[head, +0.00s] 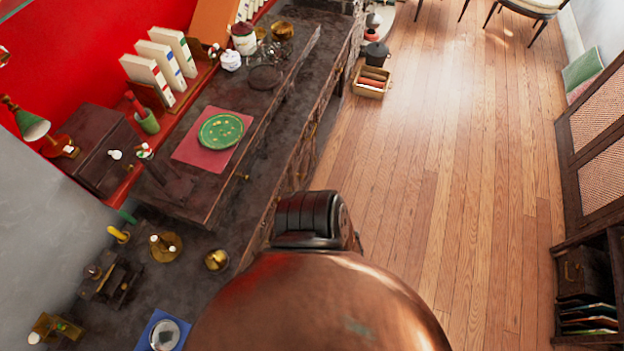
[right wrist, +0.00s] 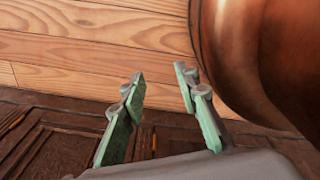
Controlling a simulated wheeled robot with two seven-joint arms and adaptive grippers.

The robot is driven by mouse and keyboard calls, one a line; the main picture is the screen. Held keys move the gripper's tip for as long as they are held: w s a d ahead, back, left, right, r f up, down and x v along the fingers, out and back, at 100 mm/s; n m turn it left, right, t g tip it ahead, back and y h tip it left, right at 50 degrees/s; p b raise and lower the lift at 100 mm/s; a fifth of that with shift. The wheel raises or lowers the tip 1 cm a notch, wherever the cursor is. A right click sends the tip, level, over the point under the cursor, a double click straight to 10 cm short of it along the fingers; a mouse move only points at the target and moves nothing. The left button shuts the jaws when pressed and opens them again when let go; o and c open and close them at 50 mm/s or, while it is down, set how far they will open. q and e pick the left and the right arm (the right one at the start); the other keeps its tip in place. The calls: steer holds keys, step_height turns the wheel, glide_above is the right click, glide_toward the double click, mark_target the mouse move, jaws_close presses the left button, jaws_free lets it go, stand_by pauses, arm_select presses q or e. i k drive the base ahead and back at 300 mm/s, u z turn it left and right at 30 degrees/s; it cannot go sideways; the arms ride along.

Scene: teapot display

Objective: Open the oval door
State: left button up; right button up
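I cannot make out an oval door in either view. In the right wrist view a dark brown panelled wooden front (right wrist: 45,135) runs along the bottom, with raised mouldings; no oval outline shows on it. My right gripper (right wrist: 159,80) has two green-faced fingers set well apart with nothing between them. It is open and empty, in front of the wooden floor and the dark panelling; I cannot tell how far it is from the panelling. My left gripper is in neither view, and the right one does not show in the head view.
A long dark desk (head: 190,204) with drawers runs along the red wall. It holds a green plate (head: 221,130) on a red mat, white books (head: 150,77) and brass pieces. A basket (head: 370,80) stands on the floor. A dark cabinet (head: 590,130) stands at right. The wooden floor (head: 460,150) between is clear.

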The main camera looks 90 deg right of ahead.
mark_target(303, 169)
steer(key=k, duration=0.75)
steer(key=z, duration=1.85)
steer(key=i, duration=0.5)
